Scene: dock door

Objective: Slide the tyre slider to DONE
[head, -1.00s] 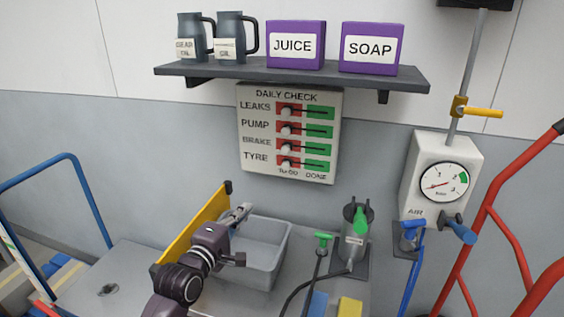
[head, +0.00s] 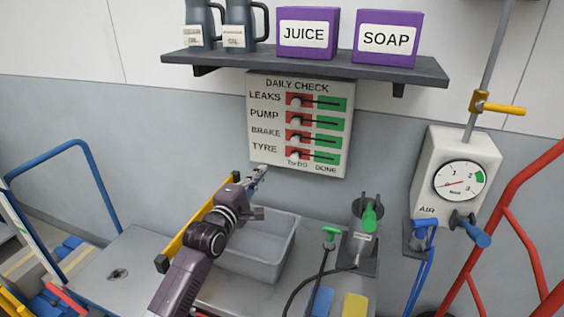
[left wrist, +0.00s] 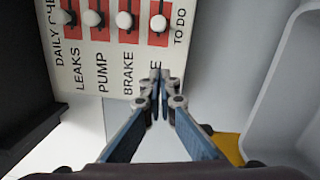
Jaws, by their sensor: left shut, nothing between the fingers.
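The daily check board (head: 257,119) hangs on the wall under the shelf, with rows LEAKS, PUMP, BRAKE and TYRE. The tyre slider (head: 295,155) is the lowest knob, at the red TO DO end; the green DONE end is to its right. The left wrist view shows its pale round knob (left wrist: 158,22) on red, just beyond the fingertips. My left gripper (head: 263,169) is shut and empty, just below and left of the tyre slider, near the board's lower left corner. In the left wrist view my fingertips (left wrist: 160,76) partly cover the TYRE label. My right gripper is not in view.
The other sliders also sit on red. The shelf (head: 310,66) above holds jugs and purple boxes. The air gauge unit (head: 460,170) is at right.

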